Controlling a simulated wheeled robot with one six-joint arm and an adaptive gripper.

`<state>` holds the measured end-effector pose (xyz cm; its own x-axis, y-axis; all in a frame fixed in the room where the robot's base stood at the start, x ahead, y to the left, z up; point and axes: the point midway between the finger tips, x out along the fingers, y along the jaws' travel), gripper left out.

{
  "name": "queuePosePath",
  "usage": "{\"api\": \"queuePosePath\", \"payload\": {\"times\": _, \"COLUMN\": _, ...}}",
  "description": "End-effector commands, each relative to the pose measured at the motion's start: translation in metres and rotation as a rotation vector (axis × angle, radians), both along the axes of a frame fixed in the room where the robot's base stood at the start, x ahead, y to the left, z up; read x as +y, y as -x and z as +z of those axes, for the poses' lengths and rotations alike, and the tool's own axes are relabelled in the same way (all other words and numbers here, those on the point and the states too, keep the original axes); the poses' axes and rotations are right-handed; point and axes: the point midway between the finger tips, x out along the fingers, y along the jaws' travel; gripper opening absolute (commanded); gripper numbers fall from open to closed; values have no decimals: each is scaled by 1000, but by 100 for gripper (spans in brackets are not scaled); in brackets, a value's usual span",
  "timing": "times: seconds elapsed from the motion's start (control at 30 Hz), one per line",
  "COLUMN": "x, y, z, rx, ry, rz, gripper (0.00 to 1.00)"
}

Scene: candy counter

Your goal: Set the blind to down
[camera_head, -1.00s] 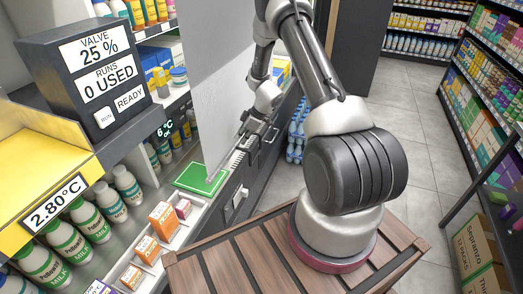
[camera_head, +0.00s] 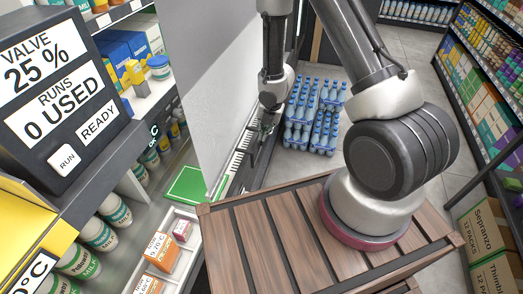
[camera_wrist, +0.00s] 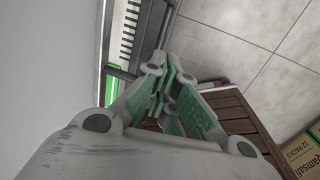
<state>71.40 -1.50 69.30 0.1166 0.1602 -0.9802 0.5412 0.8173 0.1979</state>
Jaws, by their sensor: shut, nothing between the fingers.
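The blind (camera_head: 228,95) is a pale grey sheet hanging in front of the shelves in the head view. Its lower end reaches down close to a green panel (camera_head: 187,184). A pale flat surface at the left of the wrist view looks like the same blind (camera_wrist: 48,50). My gripper (camera_head: 254,148) is just right of the blind's lower part, beside a slotted strip along the counter edge. In the wrist view the gripper's fingers (camera_wrist: 166,82) are together with nothing between them. I cannot tell whether the gripper touches the blind.
A dark box with a RUN button (camera_head: 67,160) and readouts "VALVE 25 %" and "0 USED" stands at the left. A wooden slatted top (camera_head: 300,235) lies in front. Blue bottles (camera_head: 318,125) stand on the floor behind my arm. Open tiled floor (camera_head: 390,70) lies to the right.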

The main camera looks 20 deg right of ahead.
Motion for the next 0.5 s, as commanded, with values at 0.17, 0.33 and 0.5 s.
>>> {"api": "queuePosePath", "payload": {"times": 0.17, "x": 4, "y": -3, "z": -26, "rx": 3, "ry": 2, "rz": -2, "gripper": 0}}
{"api": "queuePosePath", "payload": {"times": 0.33, "x": 9, "y": -7, "z": -62, "rx": 3, "ry": 3, "rz": -2, "gripper": 0}}
{"api": "queuePosePath", "payload": {"times": 0.5, "x": 15, "y": -11, "z": -96, "rx": 2, "ry": 3, "rz": -1, "gripper": 0}}
